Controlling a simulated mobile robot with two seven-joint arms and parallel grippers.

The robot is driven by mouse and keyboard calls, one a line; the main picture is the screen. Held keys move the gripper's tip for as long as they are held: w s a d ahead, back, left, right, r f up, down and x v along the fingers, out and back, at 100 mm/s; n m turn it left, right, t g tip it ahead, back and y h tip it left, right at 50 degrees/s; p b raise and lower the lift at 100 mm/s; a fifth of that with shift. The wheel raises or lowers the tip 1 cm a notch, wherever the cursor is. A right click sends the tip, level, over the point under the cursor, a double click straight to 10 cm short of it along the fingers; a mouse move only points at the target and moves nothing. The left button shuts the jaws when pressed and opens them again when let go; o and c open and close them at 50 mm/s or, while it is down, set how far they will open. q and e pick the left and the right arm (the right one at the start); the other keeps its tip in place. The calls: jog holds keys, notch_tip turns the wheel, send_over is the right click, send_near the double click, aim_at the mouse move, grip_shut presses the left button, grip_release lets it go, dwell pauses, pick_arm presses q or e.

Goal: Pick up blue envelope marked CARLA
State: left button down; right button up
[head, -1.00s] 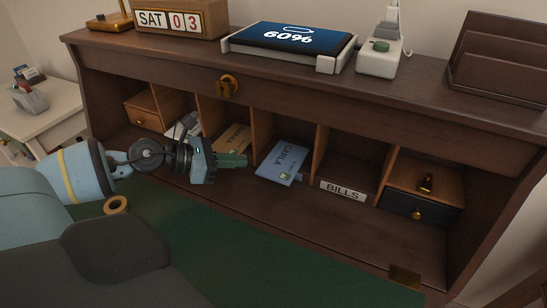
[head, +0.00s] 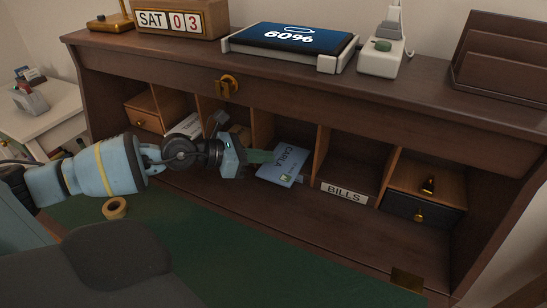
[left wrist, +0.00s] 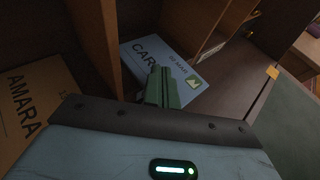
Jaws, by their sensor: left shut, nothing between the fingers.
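The blue envelope marked CARLA (head: 284,165) lies in a middle compartment of the desk, its front end sticking out a little. In the left wrist view the envelope (left wrist: 190,75) shows its lettering and a green stamp. My left gripper (head: 262,157) is at the envelope's left edge, fingers shut and pointing right. In the left wrist view its green fingertips (left wrist: 158,82) overlap the near part of the envelope; I cannot tell whether they touch it. My right gripper is not in view.
A brown envelope marked AMARA (left wrist: 28,105) lies in the compartment to the left, behind a wooden divider (left wrist: 95,40). The BILLS compartment (head: 344,191) is to the right. A tape roll (head: 115,208) rests on the green desk mat (head: 215,255).

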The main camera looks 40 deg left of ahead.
aim_at(285, 161)
pick_arm(q)
jog(key=shift+w+d, duration=0.4)
jog(key=shift+w, duration=0.25)
jog(key=shift+w+d, duration=0.4)
jog(key=shift+w, duration=0.2)
jog(key=shift+s+f, duration=0.1)
jog(key=shift+f, duration=0.75)
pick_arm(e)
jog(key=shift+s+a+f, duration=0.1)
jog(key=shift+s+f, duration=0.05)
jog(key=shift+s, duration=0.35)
pick_arm(q)
jog(key=shift+f, duration=0.15)
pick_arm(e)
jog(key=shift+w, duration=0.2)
